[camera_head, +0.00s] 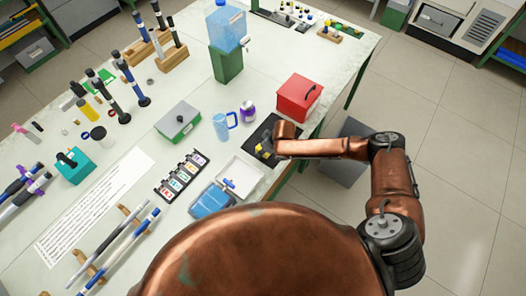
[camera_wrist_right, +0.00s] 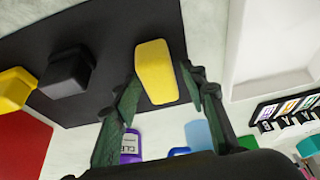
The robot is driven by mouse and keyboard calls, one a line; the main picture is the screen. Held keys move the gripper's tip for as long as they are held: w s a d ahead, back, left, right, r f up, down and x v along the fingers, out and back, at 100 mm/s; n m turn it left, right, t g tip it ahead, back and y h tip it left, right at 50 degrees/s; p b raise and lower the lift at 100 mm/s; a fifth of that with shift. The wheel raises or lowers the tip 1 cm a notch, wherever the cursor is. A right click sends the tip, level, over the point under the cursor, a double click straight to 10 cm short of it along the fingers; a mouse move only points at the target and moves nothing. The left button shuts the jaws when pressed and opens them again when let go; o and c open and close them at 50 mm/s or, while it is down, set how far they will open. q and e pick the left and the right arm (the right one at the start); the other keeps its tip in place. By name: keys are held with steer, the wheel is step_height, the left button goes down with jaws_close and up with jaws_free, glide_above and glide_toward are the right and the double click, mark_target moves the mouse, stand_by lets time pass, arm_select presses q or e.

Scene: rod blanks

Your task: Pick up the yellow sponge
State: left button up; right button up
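A yellow block that looks like the sponge (camera_wrist_right: 157,72) is upper centre in the right wrist view, on or just above a black mat (camera_wrist_right: 105,30). The fingers of my right gripper (camera_wrist_right: 161,80) stand apart, one on each side of it; I cannot tell whether they touch it. A second yellow block (camera_wrist_right: 12,88) and a black block (camera_wrist_right: 67,72) are on the mat to the left. In the head view, yellow (camera_head: 263,151) shows on the mat (camera_head: 259,134) beside my right wrist, which hides much of the mat. My left gripper is out of view.
A red box (camera_head: 299,98) stands behind the mat. A purple can (camera_head: 247,111) and blue mug (camera_head: 222,125) stand left of it. A white tray (camera_head: 240,174) and blue container (camera_head: 210,200) lie in front. The table edge is close on the right.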

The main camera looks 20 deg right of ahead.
steer(key=c, duration=0.8)
steer(key=shift+r, duration=0.5)
steer(key=s+a+r, duration=0.1)
steer(key=s+r, duration=0.3)
steer(key=s+a+r, duration=0.1)
steer(key=s+r, duration=0.3)
steer(key=s, duration=0.1)
steer(key=s+a+r+b, duration=0.1)
steer(key=s+r, duration=0.3)
steer(key=shift+s+a, duration=0.15)
steer(key=shift+s, duration=0.15)
